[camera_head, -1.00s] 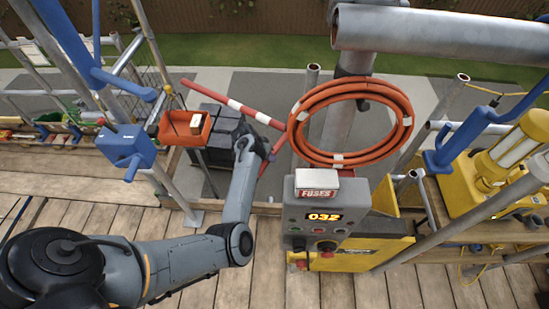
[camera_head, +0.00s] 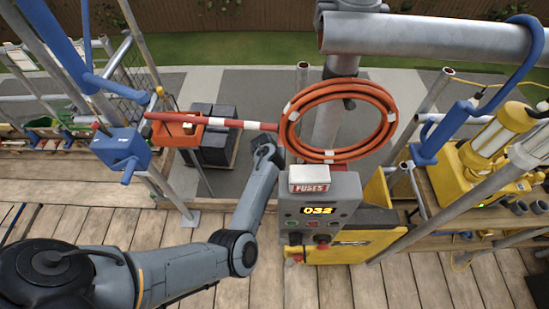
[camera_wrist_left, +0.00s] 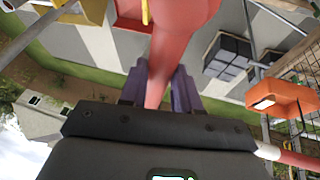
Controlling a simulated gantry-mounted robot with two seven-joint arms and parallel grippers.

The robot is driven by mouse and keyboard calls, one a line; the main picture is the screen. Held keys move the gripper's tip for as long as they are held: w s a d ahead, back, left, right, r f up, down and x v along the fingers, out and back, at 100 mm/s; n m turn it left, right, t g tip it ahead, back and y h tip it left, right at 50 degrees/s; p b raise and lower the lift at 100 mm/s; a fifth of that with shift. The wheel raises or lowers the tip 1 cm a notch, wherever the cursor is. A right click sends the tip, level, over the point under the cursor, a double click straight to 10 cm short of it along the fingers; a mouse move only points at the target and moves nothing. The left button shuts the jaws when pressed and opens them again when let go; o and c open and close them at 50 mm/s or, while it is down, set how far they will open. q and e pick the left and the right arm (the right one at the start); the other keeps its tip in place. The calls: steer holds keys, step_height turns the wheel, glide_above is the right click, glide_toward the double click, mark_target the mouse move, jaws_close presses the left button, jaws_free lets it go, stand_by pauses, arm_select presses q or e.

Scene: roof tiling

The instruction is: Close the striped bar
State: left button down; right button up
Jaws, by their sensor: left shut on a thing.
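The striped bar (camera_head: 220,122), red with white bands, lies almost level across the gap in the scaffold in the head view. Its left end is by the blue clamp (camera_head: 122,150), and its right end reaches the orange hose coil. My left gripper (camera_head: 271,150) is at the bar's right end, seen from behind with its fingers mostly hidden. In the left wrist view my left gripper (camera_wrist_left: 160,88) has its purple fingers shut on a thick red part of the bar (camera_wrist_left: 172,50). A red and white length (camera_wrist_left: 268,152) also shows at lower right there. My right gripper is out of view.
An orange tray (camera_head: 188,137) hangs behind the bar's left part. The coiled orange hose (camera_head: 338,156) hangs on a pole close right of my gripper. Below it stands a grey control box (camera_head: 320,215). A yellow lamp unit (camera_head: 470,165) is at right. Wooden planks lie below.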

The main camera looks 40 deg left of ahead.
arm_select(q)
steer(key=shift+r, duration=0.1)
steer(key=c, duration=0.8)
jaws_free()
steer(key=p+v, duration=0.2)
steer(key=v, duration=0.8)
steer(key=shift+r, duration=0.3)
steer(key=shift+s, duration=0.15)
